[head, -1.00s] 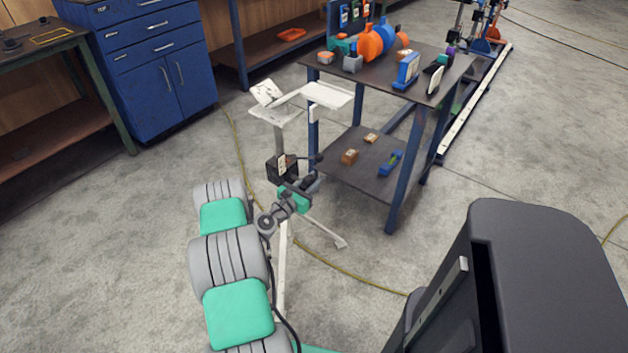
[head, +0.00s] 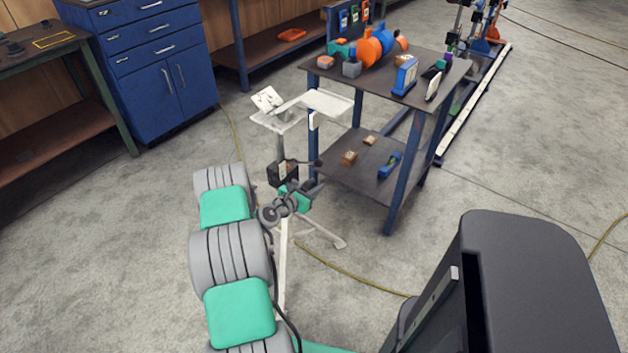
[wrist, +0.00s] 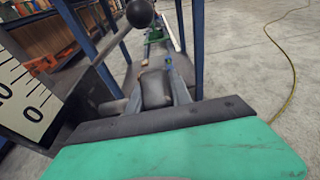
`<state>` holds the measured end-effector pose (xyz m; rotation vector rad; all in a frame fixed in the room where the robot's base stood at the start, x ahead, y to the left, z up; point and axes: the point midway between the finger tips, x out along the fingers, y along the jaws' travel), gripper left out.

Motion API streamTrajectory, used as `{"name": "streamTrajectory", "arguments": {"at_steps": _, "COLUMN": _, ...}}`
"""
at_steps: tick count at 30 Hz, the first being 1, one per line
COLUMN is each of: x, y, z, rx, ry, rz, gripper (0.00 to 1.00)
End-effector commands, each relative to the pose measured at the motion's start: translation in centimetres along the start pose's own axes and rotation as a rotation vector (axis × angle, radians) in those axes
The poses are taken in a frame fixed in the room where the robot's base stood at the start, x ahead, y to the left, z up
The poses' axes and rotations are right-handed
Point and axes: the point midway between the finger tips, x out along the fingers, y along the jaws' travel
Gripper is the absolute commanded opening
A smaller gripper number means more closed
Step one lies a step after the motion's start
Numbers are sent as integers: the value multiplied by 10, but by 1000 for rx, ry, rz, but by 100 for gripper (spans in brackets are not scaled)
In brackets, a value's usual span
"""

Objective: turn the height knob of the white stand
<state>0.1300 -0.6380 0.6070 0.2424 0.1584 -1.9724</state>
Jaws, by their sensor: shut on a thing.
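The white stand (head: 283,254) stands on splayed legs at the centre of the head view, with a white tray (head: 328,102) on top. A dark block (head: 283,173) sits on its post, with a ball-ended lever (head: 318,162) to the right. My gripper (head: 310,188) is just below the block and right of the post. In the wrist view a dark, rounded knob (wrist: 156,88) sits between my fingers, and my gripper (wrist: 157,98) is shut on it. The knob is largely hidden in the head view. A white scale plate (wrist: 25,95) is close at left.
A blue-legged table (head: 440,68) with an upper top and lower shelf stands right behind the stand, its near leg close to the gripper. Boxes and an orange round part (head: 368,50) lie on it. A yellow cable (head: 350,272) crosses the floor. Open floor lies at right.

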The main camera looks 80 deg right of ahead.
Motion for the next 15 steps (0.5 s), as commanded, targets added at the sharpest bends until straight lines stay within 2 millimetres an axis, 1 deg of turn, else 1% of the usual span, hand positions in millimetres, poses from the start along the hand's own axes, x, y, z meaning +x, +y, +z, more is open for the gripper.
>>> {"name": "streamTrajectory", "arguments": {"at_steps": 1, "x": -2, "y": -1, "z": 7, "rx": 2, "ry": 42, "rz": -1, "gripper": 0}}
{"name": "streamTrajectory", "arguments": {"at_steps": 2, "x": -2, "y": 0, "z": 7, "rx": 3, "ry": 68, "rz": 0, "gripper": 0}}
{"name": "streamTrajectory", "arguments": {"at_steps": 15, "x": -3, "y": 0, "z": -9, "rx": 3, "ry": 485, "rz": 0, "gripper": 0}}
